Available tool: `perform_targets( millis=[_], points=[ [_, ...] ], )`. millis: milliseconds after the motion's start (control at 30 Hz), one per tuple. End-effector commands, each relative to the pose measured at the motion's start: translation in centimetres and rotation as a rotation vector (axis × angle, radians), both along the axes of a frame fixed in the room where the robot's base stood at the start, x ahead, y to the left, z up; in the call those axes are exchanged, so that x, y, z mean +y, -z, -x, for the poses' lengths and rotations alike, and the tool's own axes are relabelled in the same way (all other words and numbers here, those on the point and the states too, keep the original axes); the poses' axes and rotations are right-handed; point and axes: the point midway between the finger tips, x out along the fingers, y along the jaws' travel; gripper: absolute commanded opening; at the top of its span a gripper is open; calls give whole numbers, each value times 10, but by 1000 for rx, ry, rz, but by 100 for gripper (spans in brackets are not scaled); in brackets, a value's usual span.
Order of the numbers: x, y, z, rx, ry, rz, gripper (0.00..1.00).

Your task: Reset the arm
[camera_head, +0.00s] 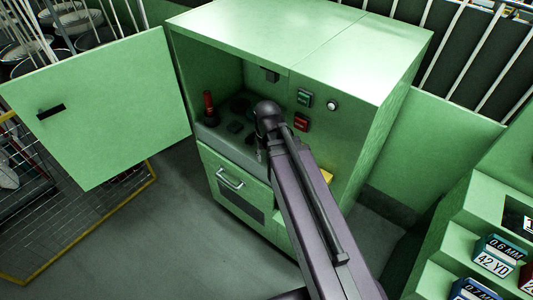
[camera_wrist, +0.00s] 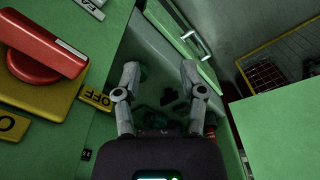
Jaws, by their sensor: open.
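My arm reaches from the lower right of the head view into the open front of a green cabinet (camera_head: 350,42). My gripper (camera_wrist: 160,72) is open in the wrist view, with its two grey fingers apart and nothing between them. In the head view it is mostly hidden beside the end of my arm. A red switch handle (camera_wrist: 45,55) on a yellow plate (camera_wrist: 58,105) marked OFF is close by at the left of the wrist view, apart from the fingers.
The cabinet door (camera_head: 100,110) stands open at the left. A drawer handle (camera_head: 229,180) is below. Labelled boxes (camera_head: 495,255) sit at the lower right. The floor (camera_head: 180,240) is clear.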

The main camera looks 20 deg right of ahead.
Motion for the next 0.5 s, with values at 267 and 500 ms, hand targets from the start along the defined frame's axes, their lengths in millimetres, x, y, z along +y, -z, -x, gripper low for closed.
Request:
perform_targets(
  millis=[267,500],
  points=[
    [1,-4,5,5,-38,1,53],
    [1,-4,4,5,-37,1,53]
  ],
)
